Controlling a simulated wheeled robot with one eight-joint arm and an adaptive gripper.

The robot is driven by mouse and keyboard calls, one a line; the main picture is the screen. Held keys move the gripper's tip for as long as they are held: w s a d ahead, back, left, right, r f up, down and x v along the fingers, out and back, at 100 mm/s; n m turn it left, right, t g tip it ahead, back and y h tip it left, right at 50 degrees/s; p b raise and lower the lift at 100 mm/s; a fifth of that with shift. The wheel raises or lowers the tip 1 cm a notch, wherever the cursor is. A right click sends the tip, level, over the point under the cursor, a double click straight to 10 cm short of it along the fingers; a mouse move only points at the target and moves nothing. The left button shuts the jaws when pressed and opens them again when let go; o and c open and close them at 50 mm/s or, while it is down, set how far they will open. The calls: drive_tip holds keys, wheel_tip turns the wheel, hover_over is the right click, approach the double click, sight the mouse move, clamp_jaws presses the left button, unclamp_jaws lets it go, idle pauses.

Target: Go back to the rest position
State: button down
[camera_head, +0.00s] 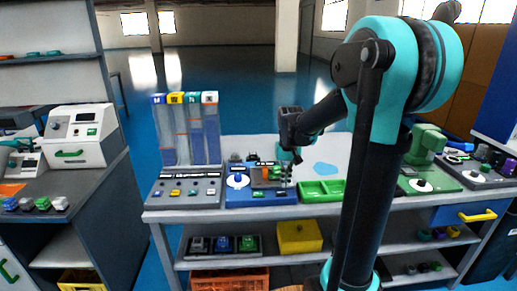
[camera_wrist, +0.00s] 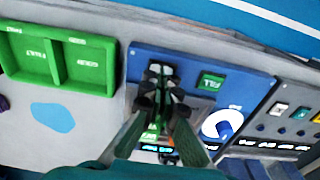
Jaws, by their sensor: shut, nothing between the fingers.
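My arm rises at the right of the head view and reaches over the bench to the left. My gripper (camera_head: 289,172) points down above the blue station (camera_head: 240,198), which has a white round dial. In the wrist view my gripper (camera_wrist: 163,100) is shut with nothing between its fingers. It covers the middle of the blue station (camera_wrist: 215,68), beside a green FILL label (camera_wrist: 211,82). Dark and green parts of the station lie around the fingertips. I cannot tell whether the fingertips touch them.
A green two-part tray (camera_head: 321,191) stands right of the blue station; it is also in the wrist view (camera_wrist: 62,58). A grey panel with tall tubes (camera_head: 186,186) stands left. A green machine (camera_head: 428,145) stands right. A yellow box (camera_head: 299,237) is on the shelf below.

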drive_tip(key=s+d+f+t, duration=0.1)
drive_tip(key=s+f, duration=0.3)
drive_tip(key=s, duration=0.5)
drive_tip(key=s+d+f+t, duration=0.2)
drive_tip(key=s+f, duration=0.3)
drive_tip(key=s, duration=0.5)
drive_tip(key=shift+s+d+t, duration=0.15)
drive_tip(key=shift+t, duration=0.15)
idle(0.8)
